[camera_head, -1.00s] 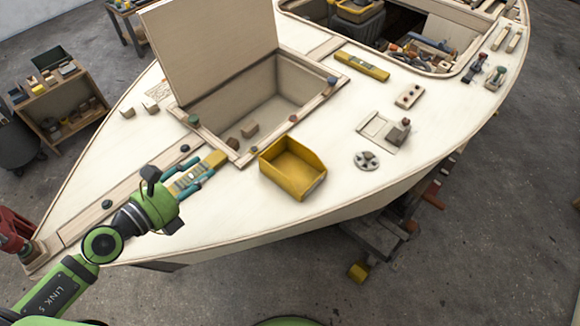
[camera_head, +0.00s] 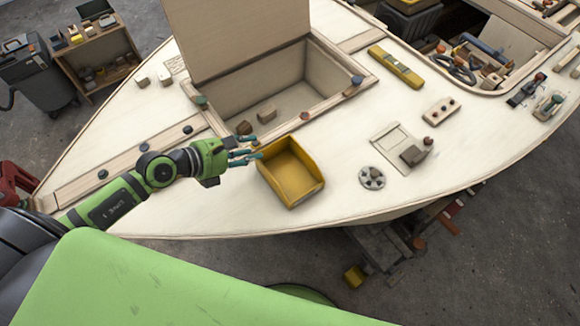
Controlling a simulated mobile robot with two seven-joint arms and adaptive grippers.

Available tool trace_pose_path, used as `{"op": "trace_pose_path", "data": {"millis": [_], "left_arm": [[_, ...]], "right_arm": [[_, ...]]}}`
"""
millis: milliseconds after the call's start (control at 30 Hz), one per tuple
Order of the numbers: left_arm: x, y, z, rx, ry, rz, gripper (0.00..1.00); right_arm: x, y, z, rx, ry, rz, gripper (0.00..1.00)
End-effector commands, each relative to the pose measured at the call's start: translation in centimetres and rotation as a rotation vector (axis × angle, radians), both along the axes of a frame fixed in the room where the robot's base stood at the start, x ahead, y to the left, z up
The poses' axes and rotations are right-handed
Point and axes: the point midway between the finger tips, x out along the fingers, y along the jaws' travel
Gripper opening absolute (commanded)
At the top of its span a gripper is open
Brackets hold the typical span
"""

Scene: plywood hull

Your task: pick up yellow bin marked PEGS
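The yellow bin (camera_head: 291,174) is an open-topped box standing on the pale plywood deck, just in front of the open hatch. It looks empty, and no PEGS marking can be read from here. My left gripper (camera_head: 258,150) comes in from the left with its teal fingers pointing at the bin's upper left edge. The fingers are apart, with their tips close to the rim; whether they touch it cannot be told. My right gripper is not in view.
The hatch frame (camera_head: 349,100) borders an opening with small blocks inside. A yellow level (camera_head: 396,67), a round grey flange (camera_head: 371,177) and a wooden block with pegs (camera_head: 441,110) lie to the right. Bare deck lies in front of the bin.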

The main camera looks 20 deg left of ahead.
Motion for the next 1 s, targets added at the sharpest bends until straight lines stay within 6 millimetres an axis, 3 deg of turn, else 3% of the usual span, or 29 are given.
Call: {"op": "trace_pose_path", "data": {"millis": [167, 500, 667, 933, 967, 1000], "left_arm": [[1.7, -1.3, -1.0, -0.002, -0.002, 0.0, 0.37], [3.8, -3.1, -3.4, -0.002, -0.001, 0.0, 0.37], [5.1, -4.1, -4.3, -0.001, -0.003, 0.0, 0.37], [5.3, -4.3, -4.6, 0.0, -0.002, -0.002, 0.37], [5.3, -4.3, -4.6, 0.0, -0.002, -0.002, 0.29], [5.3, -4.2, -4.5, 0.0, -0.002, -0.002, 0.13]], "right_arm": [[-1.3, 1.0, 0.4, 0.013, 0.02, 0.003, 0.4], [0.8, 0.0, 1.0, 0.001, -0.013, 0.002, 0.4], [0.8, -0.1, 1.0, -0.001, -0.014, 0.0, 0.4], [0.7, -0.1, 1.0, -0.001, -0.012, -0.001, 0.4], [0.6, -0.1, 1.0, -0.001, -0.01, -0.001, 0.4], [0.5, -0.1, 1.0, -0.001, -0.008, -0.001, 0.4]]}}
